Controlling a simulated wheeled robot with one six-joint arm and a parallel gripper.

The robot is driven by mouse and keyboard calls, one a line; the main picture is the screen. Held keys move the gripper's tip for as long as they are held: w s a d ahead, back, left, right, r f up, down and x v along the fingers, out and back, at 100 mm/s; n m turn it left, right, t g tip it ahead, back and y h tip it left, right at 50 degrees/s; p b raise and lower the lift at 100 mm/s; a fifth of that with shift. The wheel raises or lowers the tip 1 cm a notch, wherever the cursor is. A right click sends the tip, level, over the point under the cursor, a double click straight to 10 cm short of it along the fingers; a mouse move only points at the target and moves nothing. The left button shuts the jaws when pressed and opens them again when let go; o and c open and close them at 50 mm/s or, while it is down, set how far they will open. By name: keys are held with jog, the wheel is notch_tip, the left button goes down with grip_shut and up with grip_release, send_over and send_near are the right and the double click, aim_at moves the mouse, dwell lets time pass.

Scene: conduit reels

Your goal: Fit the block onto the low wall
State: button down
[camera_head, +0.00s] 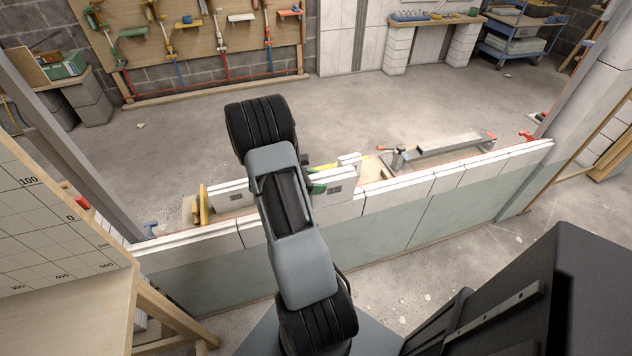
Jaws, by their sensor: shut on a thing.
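The low wall (400,192) runs across the middle, with white blocks along its top and a pale green face below. A raised white block with a dark mark (235,196) stands on the wall left of my arm. Another raised white piece with a dark mark (335,187) stands right of my arm. My arm covers the stretch between them, so I cannot tell whether a gap or another block is there. My gripper is hidden behind my arm, and so is anything in it. I cannot tell which white piece is the task's block.
A yellow piece (203,205) stands at the left raised block, and a green piece (318,189) beside the right one. A grey metal channel (440,147) lies behind the wall. A gridded board (50,215) stands at the left. The floor beyond is mostly clear.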

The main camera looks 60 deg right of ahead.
jog(key=shift+c, duration=1.6)
grip_release()
jog(key=shift+a, duration=0.1)
jog(key=v, duration=1.3)
jog(key=shift+w+a+r+p, duration=0.2)
jog(key=shift+w+p, duration=0.05)
jog(key=shift+p, duration=0.15)
